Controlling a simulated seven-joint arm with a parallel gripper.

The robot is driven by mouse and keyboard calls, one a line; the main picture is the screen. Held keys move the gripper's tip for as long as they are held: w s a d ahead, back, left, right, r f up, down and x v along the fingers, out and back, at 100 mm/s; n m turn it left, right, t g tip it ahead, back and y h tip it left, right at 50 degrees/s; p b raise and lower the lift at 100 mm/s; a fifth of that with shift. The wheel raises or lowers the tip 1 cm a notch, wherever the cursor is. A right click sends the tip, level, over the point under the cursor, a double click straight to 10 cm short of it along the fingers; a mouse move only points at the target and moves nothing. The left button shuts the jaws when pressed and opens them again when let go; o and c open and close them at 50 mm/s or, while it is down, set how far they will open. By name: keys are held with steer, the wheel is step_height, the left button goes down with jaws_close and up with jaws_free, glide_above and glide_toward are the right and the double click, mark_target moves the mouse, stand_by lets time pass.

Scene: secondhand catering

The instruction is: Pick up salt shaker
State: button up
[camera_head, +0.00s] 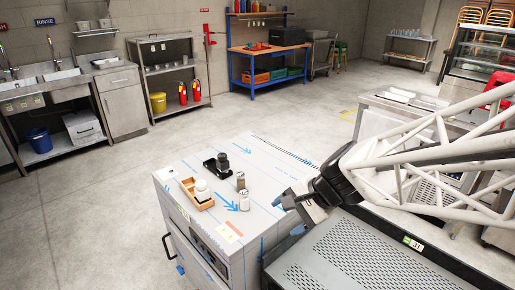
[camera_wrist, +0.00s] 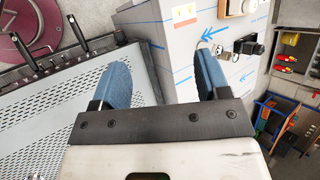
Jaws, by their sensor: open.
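Two small shakers with metal tops stand upright on the light cabinet top in the head view. The nearer one looks pale, like a salt shaker (camera_head: 244,202); the other shaker (camera_head: 241,181) looks browner and stands just behind it. My gripper (camera_head: 290,212) is to the right of both, apart from them, near the cabinet's right edge. In the wrist view my gripper (camera_wrist: 160,75) has its two blue fingers spread wide with nothing between them. The shakers show small beyond the right finger there, partly hidden; I cannot tell which is which.
A wooden tray (camera_head: 209,205) with white containers stands left of the shakers. The cabinet top (camera_head: 270,160) is clear at the back right. A perforated metal surface (camera_head: 350,255) lies in the right foreground.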

steer(key=w+a+f+m+t+y, duration=0.1)
steer(key=w+a+f+m+y, duration=0.1)
steer(key=w+a+f+m, duration=0.3)
steer(key=w+a+f+m+t+y, duration=0.1)
steer(key=w+m, duration=0.2)
steer(key=w, duration=0.4)
steer(key=m+t, duration=0.4)
steer(key=m, duration=0.5)
glide_toward(248, 196)
steer(key=x, duration=0.3)
steer(key=shift+a+f, duration=0.2)
steer(key=shift+a, duration=0.15)
steer(key=shift+w, duration=0.1)
steer(key=shift+w+a+f+t, duration=0.2)
steer(key=shift+w+a, duration=0.15)
steer(key=shift+a, duration=0.15)
steer(key=shift+w+a+f+t, duration=0.1)
steer(key=shift+w+a+f, duration=0.15)
steer(key=shift+w+a, duration=0.15)
steer(key=shift+a, duration=0.1)
steer(key=shift+x, duration=2.5)
